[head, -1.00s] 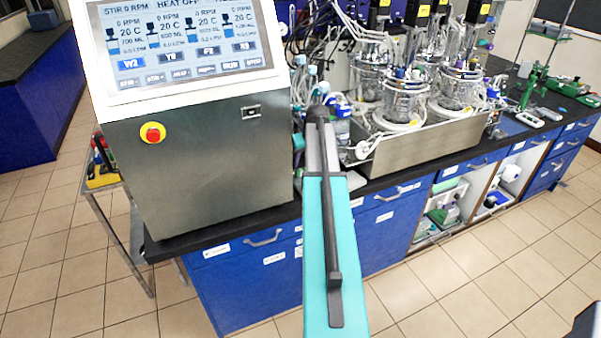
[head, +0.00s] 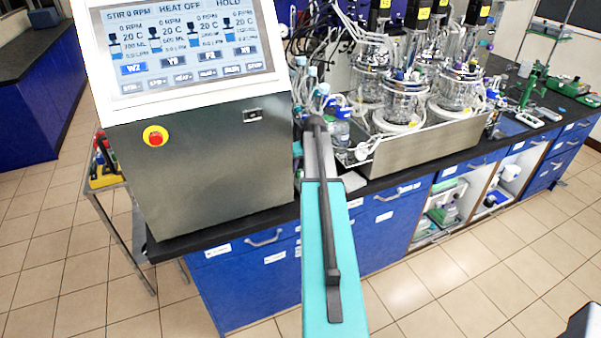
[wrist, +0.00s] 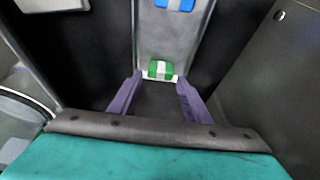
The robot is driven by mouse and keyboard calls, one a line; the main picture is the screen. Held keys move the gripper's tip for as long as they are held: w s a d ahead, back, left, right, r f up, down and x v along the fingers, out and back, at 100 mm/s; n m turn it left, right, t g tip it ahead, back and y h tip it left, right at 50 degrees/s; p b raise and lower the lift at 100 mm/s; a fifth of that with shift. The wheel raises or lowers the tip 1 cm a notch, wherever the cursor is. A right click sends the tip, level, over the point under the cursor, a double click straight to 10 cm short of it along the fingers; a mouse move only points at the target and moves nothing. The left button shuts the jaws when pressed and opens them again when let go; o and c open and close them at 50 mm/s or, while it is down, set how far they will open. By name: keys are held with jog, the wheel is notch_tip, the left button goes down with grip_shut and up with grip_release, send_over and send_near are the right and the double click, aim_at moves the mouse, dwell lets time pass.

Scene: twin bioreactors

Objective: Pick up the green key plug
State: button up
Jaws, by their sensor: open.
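The green key plug (wrist: 160,69) shows in the wrist view as a small green block with a white mark, on a light grey strip near the picture's middle. My gripper (wrist: 159,78) has two purple fingers, open and apart. Their tips reach toward the plug, one to each side of it in the picture, and nothing is held between them. I cannot tell whether they touch it or how much depth is left. In the head view my teal arm reaches toward the bench, and neither the gripper nor the plug can be made out there.
A blue block (wrist: 174,4) sits farther up the same strip. A dark grey panel (wrist: 270,90) stands close on the right in the wrist view. In the head view the control cabinet (head: 200,165) stands left of my arm and glass vessels in a metal tray (head: 425,145) stand right.

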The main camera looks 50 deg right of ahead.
aim_at(301, 171)
jog(key=shift+p+x, duration=0.45)
jog(key=shift+x, duration=0.95)
jog(key=c, duration=0.8)
jog(key=shift+c, duration=0.2)
jog(key=shift+r, duration=0.15)
notch_tip(301, 171, up, 10)
jog(key=b, duration=0.3)
